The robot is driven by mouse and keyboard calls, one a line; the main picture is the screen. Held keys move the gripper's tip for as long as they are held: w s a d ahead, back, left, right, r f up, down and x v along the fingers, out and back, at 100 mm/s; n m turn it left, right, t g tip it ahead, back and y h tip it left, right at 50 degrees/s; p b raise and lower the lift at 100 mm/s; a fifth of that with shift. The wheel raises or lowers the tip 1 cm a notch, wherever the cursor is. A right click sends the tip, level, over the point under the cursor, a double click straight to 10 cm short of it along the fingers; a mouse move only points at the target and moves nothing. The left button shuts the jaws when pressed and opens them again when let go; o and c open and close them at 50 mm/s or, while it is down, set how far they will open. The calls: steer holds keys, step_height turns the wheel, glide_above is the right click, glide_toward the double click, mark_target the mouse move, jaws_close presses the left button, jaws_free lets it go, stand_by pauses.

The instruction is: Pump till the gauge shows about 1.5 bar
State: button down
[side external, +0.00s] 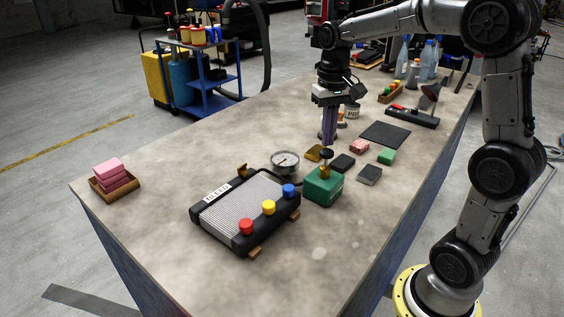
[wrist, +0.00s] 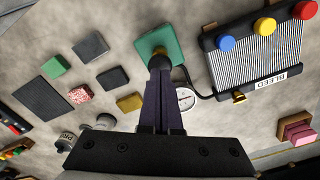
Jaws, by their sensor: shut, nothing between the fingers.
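The green pump (side external: 324,188) stands on the table with a black knob (side external: 326,153) on a brass stem at its top. It also shows in the wrist view (wrist: 172,34). My gripper (side external: 328,141) is shut and empty, pointing down just above the knob; I cannot tell whether it touches. In the wrist view the fingertips (wrist: 160,75) overlap the knob's edge. The round white gauge (side external: 285,158) lies left of the pump, and the wrist view shows it (wrist: 187,97) partly hidden by my fingers. Its needle is too small to read.
A ribbed radiator unit marked BLEED (side external: 240,212) carries red, yellow and blue knobs, with a black hose running near it. Black, green, brass and pink-speckled blocks (side external: 359,146) lie right and behind the pump. Pink blocks (side external: 112,176) sit in a tray at left. The front table is clear.

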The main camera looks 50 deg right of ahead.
mark_target(327, 151)
steer(key=shift+f, duration=2.05)
steer(key=shift+r, duration=2.1)
steer(key=shift+f, duration=0.1)
